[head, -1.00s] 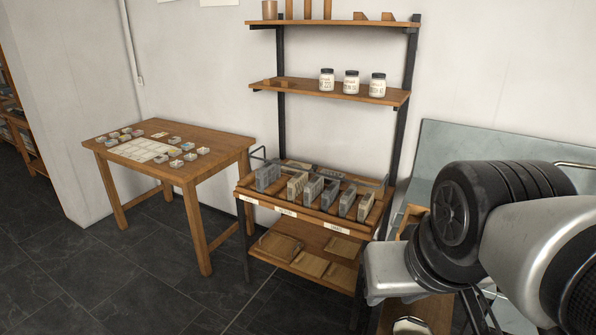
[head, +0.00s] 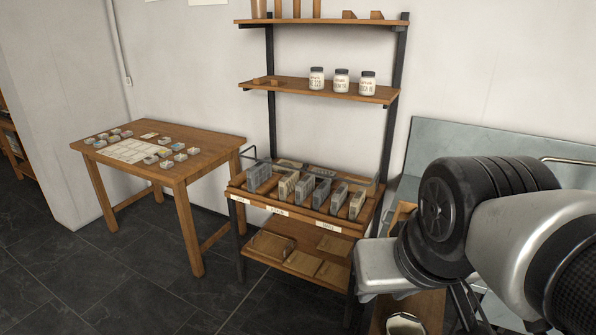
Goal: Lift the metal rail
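A thin grey metal rail (head: 345,176) appears to run along the slatted wooden rack shelf (head: 285,209), behind a row of upright grey and tan blocks (head: 302,190). A bent bar end stands up at the shelf's left side. The blocks hide part of the rail, and I cannot tell how it is fixed. My arm fills the lower right, in front of and to the right of the rack. My gripper's fingertips do not show, so I cannot see whether it is open or shut.
A wooden table (head: 205,148) with small trays and paper stands left. Three labelled jars (head: 342,81) stand on the upper shelf (head: 290,88). Wooden trays (head: 305,264) lie on the lower shelf. A grey panel (head: 450,145) is behind my arm. The dark floor at front left is clear.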

